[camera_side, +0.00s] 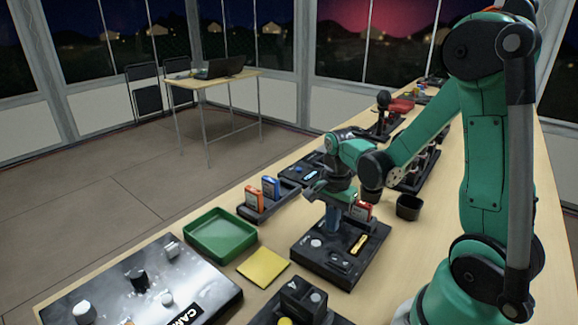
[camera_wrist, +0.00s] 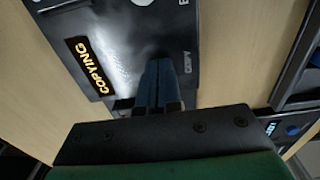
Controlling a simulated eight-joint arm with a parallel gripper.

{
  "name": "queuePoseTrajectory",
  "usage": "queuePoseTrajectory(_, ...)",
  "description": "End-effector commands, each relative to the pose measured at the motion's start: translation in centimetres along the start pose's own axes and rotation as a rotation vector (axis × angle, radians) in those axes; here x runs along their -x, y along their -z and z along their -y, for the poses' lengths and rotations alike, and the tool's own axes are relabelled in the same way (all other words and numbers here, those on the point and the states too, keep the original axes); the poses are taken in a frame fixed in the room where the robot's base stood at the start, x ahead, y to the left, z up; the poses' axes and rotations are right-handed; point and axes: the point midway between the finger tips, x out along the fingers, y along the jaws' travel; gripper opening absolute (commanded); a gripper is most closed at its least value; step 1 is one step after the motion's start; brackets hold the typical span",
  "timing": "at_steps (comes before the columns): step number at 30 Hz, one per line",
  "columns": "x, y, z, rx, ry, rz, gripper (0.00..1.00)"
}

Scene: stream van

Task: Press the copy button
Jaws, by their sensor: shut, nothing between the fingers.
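The black copier box (camera_side: 340,262) stands on the bench in the side view, and its dark glossy top (camera_wrist: 125,40) fills the upper middle of the wrist view. A sign reading COPYING (camera_wrist: 85,62) shows bright yellow on it; in the side view this is a yellow strip (camera_side: 359,244). The printed word COPY (camera_wrist: 187,60) lies just right of my fingertips. My gripper (camera_wrist: 159,66) is shut and empty, pointing down at the box top beside that word. My gripper (camera_side: 332,226) hides the copy button, so I cannot tell whether they touch.
A red card (camera_side: 361,210) stands at the box's rear. A pale round knob (camera_side: 315,243) is on its top. A rack with orange (camera_side: 252,199) and blue cards, a green tray (camera_side: 221,235), a yellow pad (camera_side: 264,267) and a dark cup (camera_side: 409,207) are nearby.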

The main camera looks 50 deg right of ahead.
Motion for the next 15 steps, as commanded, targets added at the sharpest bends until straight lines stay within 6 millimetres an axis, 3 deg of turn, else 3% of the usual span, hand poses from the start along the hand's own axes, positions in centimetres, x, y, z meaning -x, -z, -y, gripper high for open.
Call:
queuePoseTrajectory(1,-0.8,0.0,0.1,-0.001,0.026,-0.012,0.0)
queuePoseTrajectory(8,-0.4,0.0,0.1,-0.001,0.025,-0.011,0.0)
queuePoseTrajectory(15,2.1,0.0,0.0,-0.001,0.019,-0.009,0.0)
